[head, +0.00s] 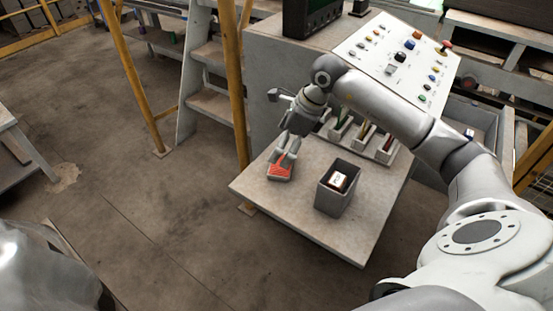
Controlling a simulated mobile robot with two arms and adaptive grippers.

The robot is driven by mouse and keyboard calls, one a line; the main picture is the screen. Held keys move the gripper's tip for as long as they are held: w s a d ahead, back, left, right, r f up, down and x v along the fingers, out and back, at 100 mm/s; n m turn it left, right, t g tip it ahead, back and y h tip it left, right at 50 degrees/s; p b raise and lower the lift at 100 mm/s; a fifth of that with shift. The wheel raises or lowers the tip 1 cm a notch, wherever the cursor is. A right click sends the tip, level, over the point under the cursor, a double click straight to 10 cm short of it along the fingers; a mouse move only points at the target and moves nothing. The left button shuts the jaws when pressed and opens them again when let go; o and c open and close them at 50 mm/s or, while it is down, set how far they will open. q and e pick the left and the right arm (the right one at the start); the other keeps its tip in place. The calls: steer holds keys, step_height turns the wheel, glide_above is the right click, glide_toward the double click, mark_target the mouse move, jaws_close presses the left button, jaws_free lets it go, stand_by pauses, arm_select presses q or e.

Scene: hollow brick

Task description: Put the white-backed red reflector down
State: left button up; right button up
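The red reflector (280,171) is at the left part of the light table top, with its red face showing and a pale edge under it. Whether it touches the table is hard to tell. My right gripper (284,160) points down over it, its two fingers closed in on the red piece, with red showing between them. My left gripper is not in view.
A grey open bin (336,201) stands right of the reflector, holding a dark red block with a white label (340,180). Behind are slotted holders (365,138) with several upright pieces and a button panel (397,57). The table's front left is clear.

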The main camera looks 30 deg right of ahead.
mark_target(291, 166)
steer(key=b+v, duration=0.1)
steer(key=v, duration=0.4)
steer(key=shift+s+r, duration=0.1)
steer(key=shift+r, duration=0.25)
steer(key=shift+f, duration=0.1)
